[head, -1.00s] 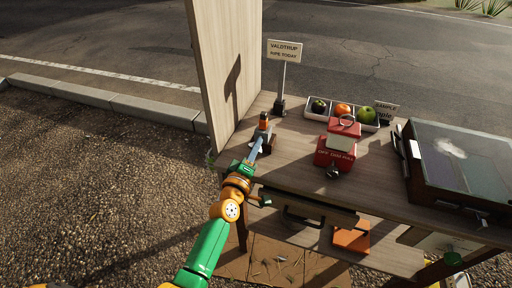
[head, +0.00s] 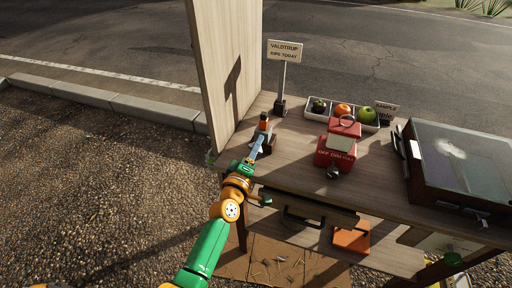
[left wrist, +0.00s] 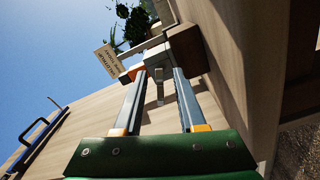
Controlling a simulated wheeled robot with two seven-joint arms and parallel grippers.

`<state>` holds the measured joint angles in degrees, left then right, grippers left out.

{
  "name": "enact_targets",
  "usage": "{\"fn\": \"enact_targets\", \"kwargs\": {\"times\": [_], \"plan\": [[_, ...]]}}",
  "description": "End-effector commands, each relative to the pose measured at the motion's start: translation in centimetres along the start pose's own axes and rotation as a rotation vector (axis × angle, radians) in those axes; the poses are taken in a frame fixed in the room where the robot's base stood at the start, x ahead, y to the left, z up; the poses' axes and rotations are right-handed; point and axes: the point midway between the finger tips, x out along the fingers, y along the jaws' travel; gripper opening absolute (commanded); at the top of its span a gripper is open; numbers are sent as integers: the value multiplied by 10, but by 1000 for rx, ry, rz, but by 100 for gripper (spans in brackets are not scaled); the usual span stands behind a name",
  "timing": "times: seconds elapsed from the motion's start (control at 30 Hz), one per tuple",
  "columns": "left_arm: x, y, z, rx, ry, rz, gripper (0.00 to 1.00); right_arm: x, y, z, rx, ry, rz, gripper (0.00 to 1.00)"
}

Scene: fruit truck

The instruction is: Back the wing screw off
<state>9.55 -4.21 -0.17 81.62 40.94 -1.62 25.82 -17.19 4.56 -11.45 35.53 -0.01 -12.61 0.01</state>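A small clamp-like fixture with a brown block (head: 270,145) and an orange-tipped part (head: 264,118) stands at the left end of the wooden table, by the upright panel. In the left wrist view the brown block (left wrist: 188,48), a grey metal body (left wrist: 157,56) and a thin grey tab (left wrist: 160,88), apparently the wing screw, show. My left gripper (head: 261,138) reaches the fixture. In the wrist view its fingers (left wrist: 160,76) are apart, one on each side of the tab, with gaps visible. The screw is too small to tell in the head view.
The wooden panel (head: 222,70) rises close left of the fixture. A sign on a post (head: 282,80) stands behind it. A red box (head: 335,152), a fruit tray (head: 318,115) and a dark case (head: 462,165) stand to the right. The tabletop (head: 295,165) is bare near the front.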

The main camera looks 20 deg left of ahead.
Motion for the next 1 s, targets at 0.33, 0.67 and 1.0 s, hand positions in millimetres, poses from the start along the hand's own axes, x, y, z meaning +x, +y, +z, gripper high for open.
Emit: {"fn": "enact_targets", "kwargs": {"times": [0.33,0.67,1.0], "plan": [[-42,-1,0,1,-1,-3,40,-6,0,0,0,0,0,50],[-72,0,0,1,0,0,40,-6,0,0,0,0,0,50],[-72,0,2,10,-10,-3,40,-6,0,0,0,0,0,50]]}}
